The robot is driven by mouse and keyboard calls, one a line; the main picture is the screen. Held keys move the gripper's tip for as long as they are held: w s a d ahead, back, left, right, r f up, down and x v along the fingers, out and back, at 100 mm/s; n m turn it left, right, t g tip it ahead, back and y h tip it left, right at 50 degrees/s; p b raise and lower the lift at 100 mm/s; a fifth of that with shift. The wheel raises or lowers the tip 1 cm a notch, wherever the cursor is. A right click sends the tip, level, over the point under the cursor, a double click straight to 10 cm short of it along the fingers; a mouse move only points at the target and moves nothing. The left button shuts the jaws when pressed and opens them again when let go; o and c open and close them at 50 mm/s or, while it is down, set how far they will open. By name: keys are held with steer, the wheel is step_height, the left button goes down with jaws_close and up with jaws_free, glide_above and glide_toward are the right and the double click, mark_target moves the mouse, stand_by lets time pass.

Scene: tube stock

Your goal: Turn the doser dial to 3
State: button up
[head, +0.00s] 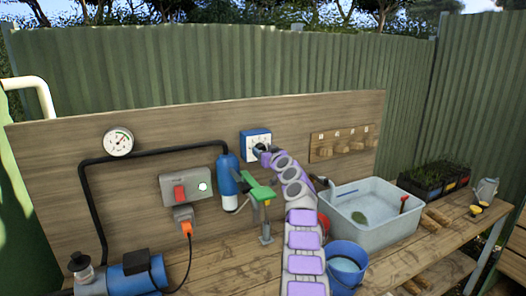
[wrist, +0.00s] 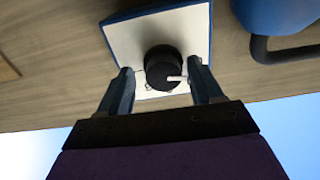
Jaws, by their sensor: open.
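The doser (head: 250,137) is a white panel with a blue edge on the wooden backboard. Its black dial (wrist: 161,58) sits mid-panel in the wrist view, with a white pointer toward the right of that picture. In the head view the dial is largely hidden behind my gripper (head: 263,151). In the wrist view my gripper (wrist: 160,68) is open, one finger on each side of the dial. I cannot tell whether the fingers touch it. The scale numbers cannot be read.
A blue filter cylinder (head: 228,174) with a black pipe is left of the doser, and a green-handled tap (head: 259,193) stands below. A hook board (head: 342,144) is to the right. A grey basin (head: 375,233) and a blue bucket (head: 346,255) are beside my arm.

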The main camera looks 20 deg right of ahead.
steer(key=shift+a, duration=0.5)
steer(key=shift+s+d, duration=0.15)
steer(key=shift+d, duration=0.4)
steer(key=c, duration=0.8)
steer(key=shift+a, duration=0.25)
steer(key=shift+c, duration=1.4)
steer(key=shift+m, duration=0.3)
steer(key=m+p, duration=0.4)
steer(key=m, duration=1.9)
steer(key=shift+d+f+p, duration=0.1)
steer(key=shift+p, duration=0.25)
steer(key=shift+f, duration=0.1)
